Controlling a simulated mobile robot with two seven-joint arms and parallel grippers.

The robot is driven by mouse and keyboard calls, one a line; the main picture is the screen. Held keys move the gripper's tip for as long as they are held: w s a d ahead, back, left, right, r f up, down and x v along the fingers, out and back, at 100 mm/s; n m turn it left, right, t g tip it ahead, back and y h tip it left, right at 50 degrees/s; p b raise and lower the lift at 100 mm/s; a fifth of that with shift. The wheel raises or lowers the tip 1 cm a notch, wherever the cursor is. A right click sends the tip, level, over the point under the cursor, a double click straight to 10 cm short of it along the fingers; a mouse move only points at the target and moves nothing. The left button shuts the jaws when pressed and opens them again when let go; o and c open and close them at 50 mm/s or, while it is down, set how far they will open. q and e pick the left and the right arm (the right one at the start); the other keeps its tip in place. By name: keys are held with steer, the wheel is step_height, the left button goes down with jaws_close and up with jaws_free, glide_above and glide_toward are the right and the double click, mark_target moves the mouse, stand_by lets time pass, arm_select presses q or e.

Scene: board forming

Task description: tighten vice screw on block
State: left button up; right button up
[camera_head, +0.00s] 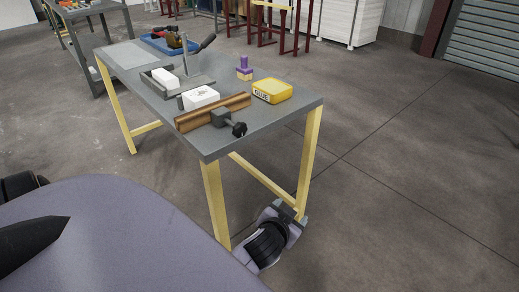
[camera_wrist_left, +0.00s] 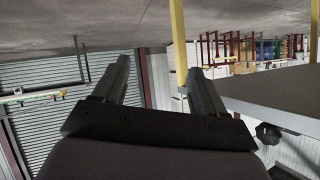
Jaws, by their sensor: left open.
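The vice stands at the front edge of the grey workbench (camera_head: 205,145), with a long wooden jaw (camera_head: 213,111) and a dark screw handle (camera_head: 238,129) facing outward. A white block (camera_head: 201,96) sits right behind the wooden jaw; whether they touch I cannot tell. My left gripper (camera_wrist_left: 158,66) is open, its two fingers apart with nothing between them. The left wrist view is upside down. There a dark knob, likely the screw handle (camera_wrist_left: 268,132), shows at the right, apart from the fingers.
A yellow glue box (camera_head: 272,91), a purple-topped item (camera_head: 244,68), another white block (camera_head: 165,79) and a blue tray (camera_head: 168,43) are on the bench. A yellow bench leg (camera_head: 310,150) stands close to an arm part of mine. The floor to the right is clear.

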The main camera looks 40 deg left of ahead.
arm_select(q)
steer(key=w+a+r+n+g+y+b, duration=0.2)
steer(key=w+a+r+n+y+b, duration=0.3)
steer(key=w+a+n+y+b, duration=0.6)
steer(key=s+r+n+g+y+b, duration=0.3)
steer(key=s+r+n+g+b, duration=0.5)
steer(key=b, duration=0.3)
steer(key=shift+a+r+n, duration=0.4)
steer(key=shift+r+n, duration=0.2)
steer(key=shift+n, duration=0.2)
arm_select(e)
steer(key=w+a+f+y, duration=0.1)
steer(key=a+f, duration=0.2)
steer(key=f, duration=0.2)
steer(key=a+f+t+y, duration=0.1)
steer(key=a+f+y, duration=0.1)
steer(key=f, duration=0.4)
steer(key=shift+w+a+f+n, duration=0.2)
steer(key=shift+w+a+n, duration=0.2)
steer(key=shift+a, duration=0.3)
steer(key=shift+a, duration=0.15)
